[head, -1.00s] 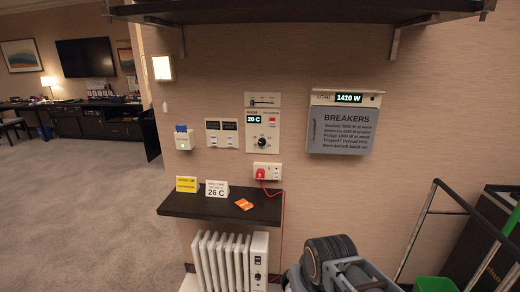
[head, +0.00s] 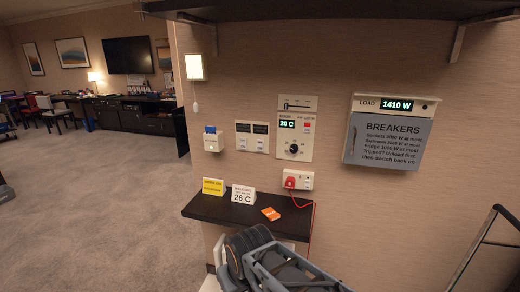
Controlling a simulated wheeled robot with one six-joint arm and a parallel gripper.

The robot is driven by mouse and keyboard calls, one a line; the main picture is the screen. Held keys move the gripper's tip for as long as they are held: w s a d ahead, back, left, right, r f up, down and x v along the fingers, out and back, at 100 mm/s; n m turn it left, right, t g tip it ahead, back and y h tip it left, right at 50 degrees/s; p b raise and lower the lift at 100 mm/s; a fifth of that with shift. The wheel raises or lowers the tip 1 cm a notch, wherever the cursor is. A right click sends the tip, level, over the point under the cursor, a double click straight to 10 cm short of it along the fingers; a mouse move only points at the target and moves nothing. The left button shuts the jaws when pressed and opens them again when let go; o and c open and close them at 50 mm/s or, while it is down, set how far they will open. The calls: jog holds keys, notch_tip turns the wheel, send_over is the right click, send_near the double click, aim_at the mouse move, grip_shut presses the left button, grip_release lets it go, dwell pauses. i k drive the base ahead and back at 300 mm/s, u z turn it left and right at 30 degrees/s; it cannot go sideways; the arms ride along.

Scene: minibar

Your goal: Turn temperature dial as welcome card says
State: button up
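The thermostat panel (head: 296,128) is on the wall near the middle of the head view. Its round black temperature dial (head: 293,149) sits below a small green display (head: 287,124); the display seems to read 20 C, but its second digit is hard to make out. The white welcome card (head: 243,194) stands on the dark shelf (head: 225,212) and shows 26 C in large print; its smaller lines are too small to read. My arm shows at the bottom, below and in front of the shelf. My gripper's fingers are not in view, and nothing of mine touches the dial.
A yellow card (head: 213,186) and an orange packet (head: 271,213) lie by the welcome card. A socket with a red plug (head: 291,182) and cord is under the panel. The breaker box (head: 389,132) reads 1410 W. A cart rail (head: 480,245) stands at right.

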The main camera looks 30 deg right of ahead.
aim_at(294, 148)
jog(key=z, duration=0.1)
jog(key=i, duration=0.9)
jog(key=z, duration=0.6)
